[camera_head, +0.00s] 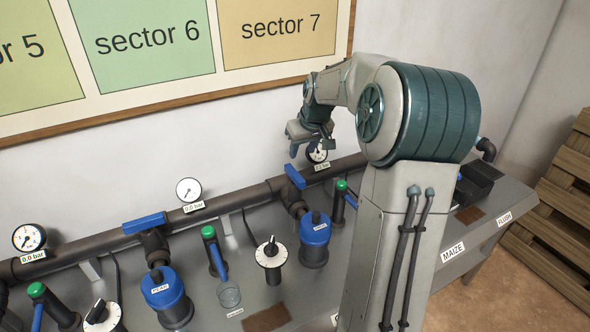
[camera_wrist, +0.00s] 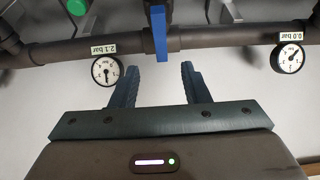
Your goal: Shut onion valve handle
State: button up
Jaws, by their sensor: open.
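A blue valve handle (camera_head: 294,176) sits on the dark pipe and lies across it. It also shows in the wrist view (camera_wrist: 159,32), beyond the gap between my fingers and apart from them. A blue canister (camera_head: 315,238) stands below this valve; its small label is too blurred to read, so I cannot confirm that this is the onion valve. A second blue handle (camera_head: 144,222), to the left, lies along the pipe. My gripper (camera_head: 301,148) is open and empty near the wall, above the pipe; its two fingers also show in the wrist view (camera_wrist: 160,75).
A gauge (camera_wrist: 107,71) tagged 2.1 bar and another gauge (camera_wrist: 289,58) tagged 0.0 bar flank the handle. A wooden pallet (camera_head: 565,190) stands right.

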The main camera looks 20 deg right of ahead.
aim_at(295, 173)
jog(key=p+x, duration=0.1)
jog(key=x, duration=1.1)
grip_shut()
